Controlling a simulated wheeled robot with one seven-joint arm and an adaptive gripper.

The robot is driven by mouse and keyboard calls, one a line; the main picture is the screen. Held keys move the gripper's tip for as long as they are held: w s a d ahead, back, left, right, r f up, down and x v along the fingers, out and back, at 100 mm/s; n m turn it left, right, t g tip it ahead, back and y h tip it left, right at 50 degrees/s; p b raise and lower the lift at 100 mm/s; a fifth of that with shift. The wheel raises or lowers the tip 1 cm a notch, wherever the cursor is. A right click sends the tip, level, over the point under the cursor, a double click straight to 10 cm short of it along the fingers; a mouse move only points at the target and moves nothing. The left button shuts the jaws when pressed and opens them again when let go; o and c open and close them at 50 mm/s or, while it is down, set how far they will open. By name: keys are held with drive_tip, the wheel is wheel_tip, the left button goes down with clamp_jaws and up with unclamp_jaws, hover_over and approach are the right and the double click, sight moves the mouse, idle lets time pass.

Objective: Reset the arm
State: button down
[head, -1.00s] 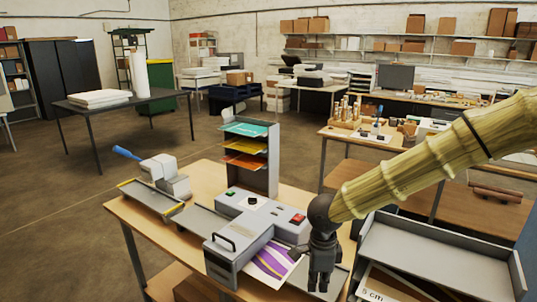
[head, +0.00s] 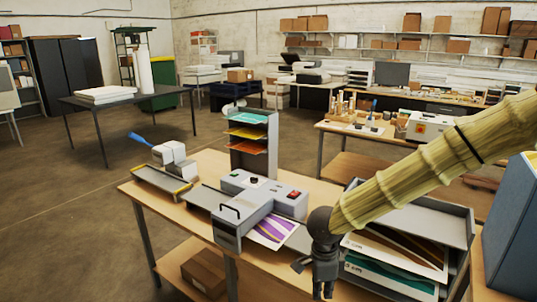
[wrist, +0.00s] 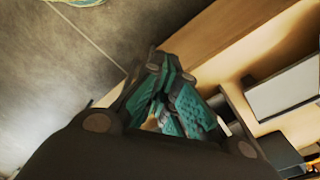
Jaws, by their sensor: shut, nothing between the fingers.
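My gripper (head: 318,284) hangs at the end of my yellow arm, pointing down, by the near edge of the wooden table (head: 160,214). Its fingers are shut and hold nothing. In the wrist view the teal-padded fingers (wrist: 172,105) are close together, with floor and the table edge beyond. The grey roll laminator (head: 262,203) stands on the table to the left of my gripper. A purple and yellow print (head: 272,233) lies at its right side.
A grey tray unit (head: 425,222) with several prints is just right of my gripper. A blue box (head: 512,225) stands at the far right. A trimmer (head: 165,180) and a sorter with coloured sheets (head: 272,150) are on the table. Open floor lies to the left.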

drive_tip(key=s+d+f+n+t+h+b, duration=0.1)
drive_tip(key=s+d+f+n+b, duration=0.2)
drive_tip(key=f, duration=0.6)
drive_tip(key=s+d+f+n+h+b, duration=0.1)
drive_tip(key=s+d+f+n+b, duration=0.3)
drive_tip(key=f, duration=0.6)
drive_tip(key=s+d+f+n+t, duration=0.15)
drive_tip(key=s+f, duration=0.25)
drive_tip(key=f, duration=0.5)
drive_tip(key=s+f+n+g+y+b, duration=0.1)
drive_tip(key=s+f+n+b, duration=0.2)
drive_tip(key=s+f, duration=0.4)
drive_tip(key=s+f+n+g+y+b, duration=0.1)
drive_tip(key=s+f+n, duration=0.5)
drive_tip(key=s, duration=0.8)
drive_tip(key=shift+s+f+g+y+b, duration=0.35)
drive_tip(key=shift+f+y+b, duration=0.15)
drive_tip(key=shift+f+b, duration=0.45)
drive_tip(key=shift+w+a+r, duration=0.1)
